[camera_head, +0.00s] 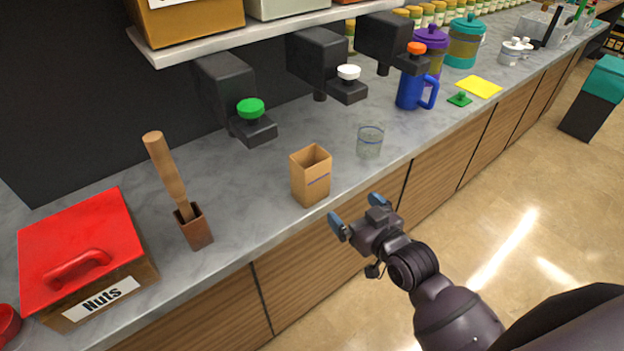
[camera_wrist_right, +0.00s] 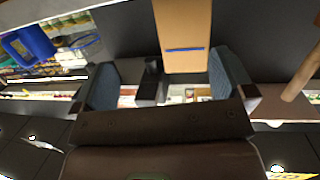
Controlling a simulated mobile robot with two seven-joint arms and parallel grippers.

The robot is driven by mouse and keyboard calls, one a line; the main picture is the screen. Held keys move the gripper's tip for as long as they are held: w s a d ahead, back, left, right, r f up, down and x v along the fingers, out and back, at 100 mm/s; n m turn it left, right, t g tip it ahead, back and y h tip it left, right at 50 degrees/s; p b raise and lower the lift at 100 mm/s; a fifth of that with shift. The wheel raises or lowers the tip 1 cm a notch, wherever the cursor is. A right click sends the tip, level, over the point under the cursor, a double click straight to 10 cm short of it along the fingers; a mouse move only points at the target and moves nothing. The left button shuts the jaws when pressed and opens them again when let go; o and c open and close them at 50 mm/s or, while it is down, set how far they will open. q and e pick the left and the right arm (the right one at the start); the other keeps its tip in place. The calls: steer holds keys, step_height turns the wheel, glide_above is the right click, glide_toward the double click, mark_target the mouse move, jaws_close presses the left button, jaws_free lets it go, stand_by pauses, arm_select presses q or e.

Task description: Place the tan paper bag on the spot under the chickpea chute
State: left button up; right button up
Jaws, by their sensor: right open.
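In the right wrist view the bag (camera_wrist_right: 184,30) shows beyond the fingers, nearer the right one. My right gripper (camera_head: 357,214) is open and empty, just in front of the counter edge, to the right of the bag and apart from it. Three dark chutes hang under the shelf, with a green knob (camera_head: 250,108), a white knob (camera_head: 348,72) and an orange knob (camera_head: 416,48). I cannot tell which is for chickpeas. My left gripper is not in view.
A clear glass (camera_head: 370,141) stands right of the bag, and a blue mug (camera_head: 411,92) farther right. A wooden-handled tool (camera_head: 166,168) in a brown holder (camera_head: 195,228) and a red-lidded Nuts box (camera_head: 75,245) stand left. The counter behind the bag is clear.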

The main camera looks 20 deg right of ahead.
mark_target(319, 169)
steer(key=w+a+r+y, duration=0.1)
steer(key=w+r, duration=0.1)
steer(key=w+a+r+n+y, duration=0.1)
steer(key=w+a+r, duration=0.1)
steer(key=w+a+r+t, duration=0.1)
steer(key=w, duration=0.1)
steer(key=shift+w+a+r+n+y, duration=0.15)
steer(key=shift+a+r+n+y, duration=0.15)
steer(key=shift+r+y, duration=0.1)
steer(key=shift+d+x, duration=0.15)
steer(key=shift+x, duration=1.15)
steer(key=shift+d+x, duration=0.1)
steer(key=shift+x, duration=1.2)
steer(key=shift+w+f, duration=0.1)
steer(key=shift+f, duration=0.1)
steer(key=c, duration=0.9)
steer(key=shift+r, duration=0.1)
